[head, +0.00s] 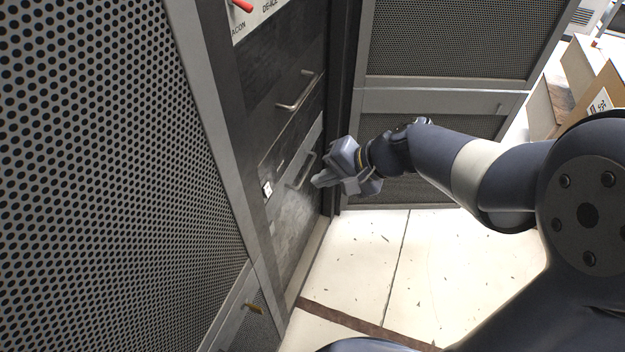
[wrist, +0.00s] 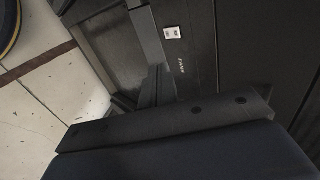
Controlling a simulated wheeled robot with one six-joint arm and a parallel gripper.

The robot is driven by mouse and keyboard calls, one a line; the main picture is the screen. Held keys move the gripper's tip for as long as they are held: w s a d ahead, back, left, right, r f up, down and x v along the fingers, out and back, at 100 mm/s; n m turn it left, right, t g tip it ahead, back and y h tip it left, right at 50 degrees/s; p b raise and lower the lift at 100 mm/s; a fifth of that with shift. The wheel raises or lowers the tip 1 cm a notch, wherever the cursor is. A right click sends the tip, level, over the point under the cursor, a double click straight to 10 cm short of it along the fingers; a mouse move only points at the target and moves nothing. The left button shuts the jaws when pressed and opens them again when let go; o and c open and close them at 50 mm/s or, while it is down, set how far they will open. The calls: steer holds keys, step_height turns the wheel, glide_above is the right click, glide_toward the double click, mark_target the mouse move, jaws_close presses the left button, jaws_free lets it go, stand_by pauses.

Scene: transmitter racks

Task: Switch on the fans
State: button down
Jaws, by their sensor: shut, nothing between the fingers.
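A small white rocker switch (head: 267,188) sits on the dark rack front, low and left of a drawer handle. In the wrist view the same white switch (wrist: 173,32) shows with a label reading "FANS" (wrist: 181,66) beside it. Its rocker position is too small to tell. My gripper (head: 318,181) is shut and empty, in front of the lower panel, to the right of the switch and apart from it. In the wrist view my gripper (wrist: 152,88) shows below and left of the switch.
Bar handles (head: 298,92) and (head: 302,171) stick out from the rack front. A red lever (head: 243,6) is above, by labels "BEACON" and "DE-ICE". Perforated doors (head: 90,150) stand left and behind. Cardboard boxes (head: 590,85) stand at right.

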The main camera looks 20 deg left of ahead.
mark_target(270, 193)
steer(key=shift+d+r, duration=0.1)
steer(key=d+f+m+y+b, duration=0.3)
steer(key=f+m+y+b, duration=0.4)
steer(key=m, duration=1.1)
step_height(270, 193, down, 2)
steer(key=shift+s+d+f+t+y+b, duration=0.2)
steer(key=shift+d+t+y+b, duration=0.1)
steer(key=shift+b, duration=0.25)
steer(key=a, duration=0.4)
steer(key=a+f+b, duration=0.1)
steer(key=a, duration=0.4)
steer(key=w+a+b, duration=0.1)
steer(key=a, duration=0.4)
steer(key=shift+f, duration=0.3)
